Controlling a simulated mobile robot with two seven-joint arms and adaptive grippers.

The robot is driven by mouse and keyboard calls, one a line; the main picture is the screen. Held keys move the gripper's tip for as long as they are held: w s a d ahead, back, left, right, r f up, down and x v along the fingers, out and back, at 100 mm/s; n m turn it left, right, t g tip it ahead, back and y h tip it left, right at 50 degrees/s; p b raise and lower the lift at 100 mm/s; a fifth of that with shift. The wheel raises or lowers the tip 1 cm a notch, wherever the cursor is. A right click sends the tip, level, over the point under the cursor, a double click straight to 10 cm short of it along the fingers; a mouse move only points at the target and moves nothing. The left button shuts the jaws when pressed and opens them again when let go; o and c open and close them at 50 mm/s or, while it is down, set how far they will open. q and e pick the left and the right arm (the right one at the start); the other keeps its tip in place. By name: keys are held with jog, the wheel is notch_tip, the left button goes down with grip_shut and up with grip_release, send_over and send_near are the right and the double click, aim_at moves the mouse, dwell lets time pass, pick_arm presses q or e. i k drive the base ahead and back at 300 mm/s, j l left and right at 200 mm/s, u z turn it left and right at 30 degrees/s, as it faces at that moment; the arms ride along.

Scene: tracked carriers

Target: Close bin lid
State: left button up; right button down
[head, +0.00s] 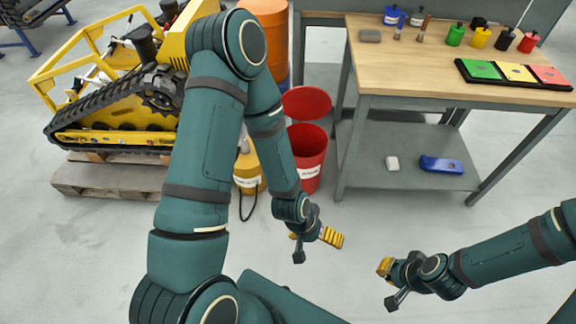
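The red bin (314,172) stands on the floor in the head view, left of the workbench. Its round red lid (306,102) is raised at the back of the rim, and the bin's mouth is open. My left forearm hides part of the bin's left side. My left gripper (331,237) is in front of the bin, nearer to me and apart from it, with yellow finger pads showing. My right gripper (385,268) is farther right over the bare floor, away from the bin. Neither gripper shows anything held; their finger gaps are unclear.
A workbench (400,75) stands right of the bin, with bottles, colored trays (515,73) and a lower shelf (410,155). A yellow container (246,172) and orange barrel (272,35) stand left and behind. A yellow tracked machine (110,115) rests on a pallet. The front floor is clear.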

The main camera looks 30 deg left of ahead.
aim_at(300, 103)
jog(key=u, duration=0.75)
